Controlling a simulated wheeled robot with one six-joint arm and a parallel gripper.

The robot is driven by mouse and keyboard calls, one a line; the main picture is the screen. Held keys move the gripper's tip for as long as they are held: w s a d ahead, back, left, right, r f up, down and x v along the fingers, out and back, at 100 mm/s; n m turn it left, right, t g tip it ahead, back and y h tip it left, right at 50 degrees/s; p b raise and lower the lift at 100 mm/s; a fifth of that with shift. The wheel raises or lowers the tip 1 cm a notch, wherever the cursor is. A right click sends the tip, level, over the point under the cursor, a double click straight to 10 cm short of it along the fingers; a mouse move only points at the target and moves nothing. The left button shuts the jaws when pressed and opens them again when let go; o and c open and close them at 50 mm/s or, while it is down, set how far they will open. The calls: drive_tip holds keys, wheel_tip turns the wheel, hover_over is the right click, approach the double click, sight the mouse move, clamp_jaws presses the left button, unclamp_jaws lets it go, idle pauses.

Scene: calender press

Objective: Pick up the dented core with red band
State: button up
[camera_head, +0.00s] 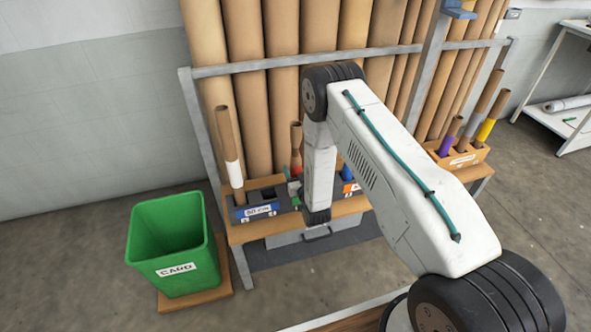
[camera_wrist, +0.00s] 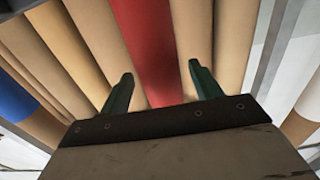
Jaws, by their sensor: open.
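A brown cardboard core with a red band (camera_head: 296,163) stands upright in the rack on the wooden shelf, partly hidden behind my arm and gripper. In the wrist view the red band (camera_wrist: 148,45) fills the space between and beyond my two green fingers. I cannot make out a dent. My gripper (camera_wrist: 162,82) is open, with one finger on each side of the red band in the picture. In the head view my gripper (camera_head: 294,188) is at the lower part of this core, mostly hidden by my forearm. Contact cannot be told.
A white-banded core (camera_head: 233,174) stands left in the grey rack (camera_head: 243,212). Tall brown tubes (camera_head: 285,60) lean behind a grey rail (camera_head: 260,67). A green bin (camera_head: 150,240) stands on the floor at left. An orange rack (camera_head: 470,158) holds purple- and yellow-banded cores at right.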

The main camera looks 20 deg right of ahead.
drive_tip(key=shift+w, duration=1.3)
drive_tip(key=c, duration=1.1)
